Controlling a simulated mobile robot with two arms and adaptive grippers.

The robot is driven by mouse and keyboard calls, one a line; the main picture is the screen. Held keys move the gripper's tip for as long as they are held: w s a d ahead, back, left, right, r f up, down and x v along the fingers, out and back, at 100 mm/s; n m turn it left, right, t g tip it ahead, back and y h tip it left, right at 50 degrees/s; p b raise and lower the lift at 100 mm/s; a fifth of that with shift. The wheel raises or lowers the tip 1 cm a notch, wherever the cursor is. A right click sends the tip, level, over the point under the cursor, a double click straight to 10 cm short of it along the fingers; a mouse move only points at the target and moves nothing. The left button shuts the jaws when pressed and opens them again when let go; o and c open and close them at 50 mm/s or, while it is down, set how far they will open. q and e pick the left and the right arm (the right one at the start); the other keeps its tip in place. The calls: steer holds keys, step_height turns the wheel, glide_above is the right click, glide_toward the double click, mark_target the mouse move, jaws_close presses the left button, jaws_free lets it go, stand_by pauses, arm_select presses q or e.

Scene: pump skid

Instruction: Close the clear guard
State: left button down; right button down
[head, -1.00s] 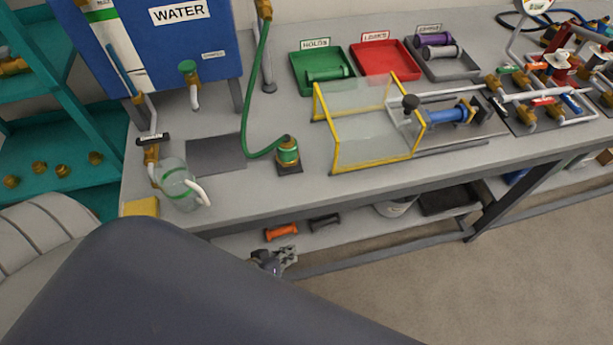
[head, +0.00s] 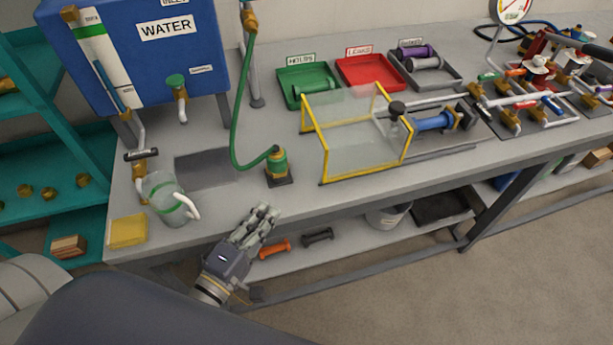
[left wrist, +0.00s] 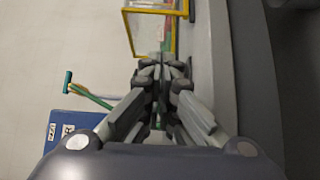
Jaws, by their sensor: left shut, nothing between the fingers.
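The clear guard (head: 345,140) is a see-through box with yellow edges on the grey bench, left of a blue pump part (head: 433,121) with a black knob (head: 397,108). It also shows at the top of the left wrist view (left wrist: 150,35). My left gripper (head: 262,222) is in front of the bench's front edge, left of and nearer than the guard, apart from it. Its fingers are together and empty; they also show in the left wrist view (left wrist: 162,72). My right gripper is in neither view.
A glass jug (head: 168,198) and yellow sponge (head: 127,230) are at the bench's left end. Green (head: 283,99) and red (head: 372,88) trays lie behind the guard. Bench in front of the guard is clear.

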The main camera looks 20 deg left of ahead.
arm_select(q)
steer(key=w+p, duration=0.1)
steer(key=w, duration=0.2)
steer(key=w+d, duration=0.1)
steer(key=w, duration=0.2)
steer(key=w+d+p, duration=0.1)
steer(key=w, duration=0.2)
steer(key=shift+w+r+p, duration=0.2)
steer(key=shift+p, duration=0.15)
steer(key=shift+w+d+f+p, duration=0.1)
steer(key=shift+w+d+p, duration=0.45)
steer(key=shift+w+d, duration=0.6)
steer(key=shift+w+d+f, duration=0.1)
steer(key=shift+d, duration=0.35)
